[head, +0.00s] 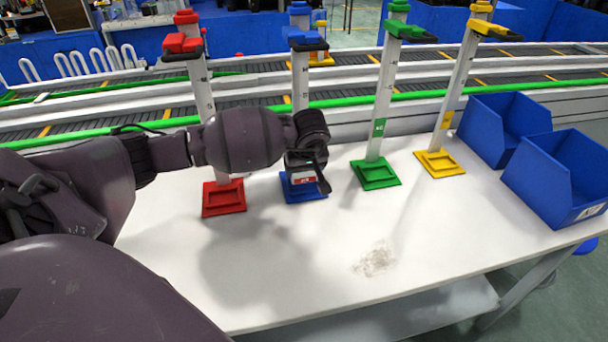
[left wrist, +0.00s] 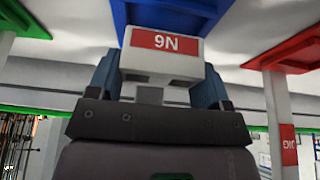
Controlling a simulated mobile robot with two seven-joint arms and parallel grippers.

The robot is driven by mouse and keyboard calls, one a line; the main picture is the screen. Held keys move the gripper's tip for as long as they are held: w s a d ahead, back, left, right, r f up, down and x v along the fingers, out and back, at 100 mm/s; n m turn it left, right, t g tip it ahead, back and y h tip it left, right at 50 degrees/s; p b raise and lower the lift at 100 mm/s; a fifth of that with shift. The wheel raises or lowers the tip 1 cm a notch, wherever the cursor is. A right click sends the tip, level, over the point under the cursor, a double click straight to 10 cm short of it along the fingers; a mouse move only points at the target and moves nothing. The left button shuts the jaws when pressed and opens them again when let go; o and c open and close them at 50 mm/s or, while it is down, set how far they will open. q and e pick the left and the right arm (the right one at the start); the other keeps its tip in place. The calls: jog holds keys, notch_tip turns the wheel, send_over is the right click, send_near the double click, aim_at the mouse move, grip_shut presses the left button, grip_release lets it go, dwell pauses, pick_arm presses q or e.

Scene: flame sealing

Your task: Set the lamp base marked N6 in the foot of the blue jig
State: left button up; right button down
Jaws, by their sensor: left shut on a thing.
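The lamp base marked N6 (head: 303,179) is a white block with a red label. In the left wrist view the lamp base (left wrist: 165,62) appears upside down, so its label reads inverted. My left gripper (head: 312,163) is shut on it, with a finger on each side in the left wrist view (left wrist: 160,88). The blue jig has a blue head (head: 303,38), a pale post and a blue foot (head: 303,194) on the table. The lamp base overlaps the blue foot in both views; I cannot tell whether it rests in it or hangs just above. My right gripper is out of view.
The red foot (head: 223,199) stands left of the blue foot; the green foot (head: 376,174) and yellow foot (head: 440,164) stand right. Two blue bins (head: 562,180) sit at the table's right end. A conveyor runs behind. The white table's (head: 330,240) front is clear.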

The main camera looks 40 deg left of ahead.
pick_arm(q)
notch_tip(320, 180, down, 2)
jog(key=shift+f, duration=0.25)
jog(key=shift+f, duration=0.1)
jog(key=o, duration=0.6)
jog(key=shift+f, duration=0.1)
jog(key=o, duration=0.4)
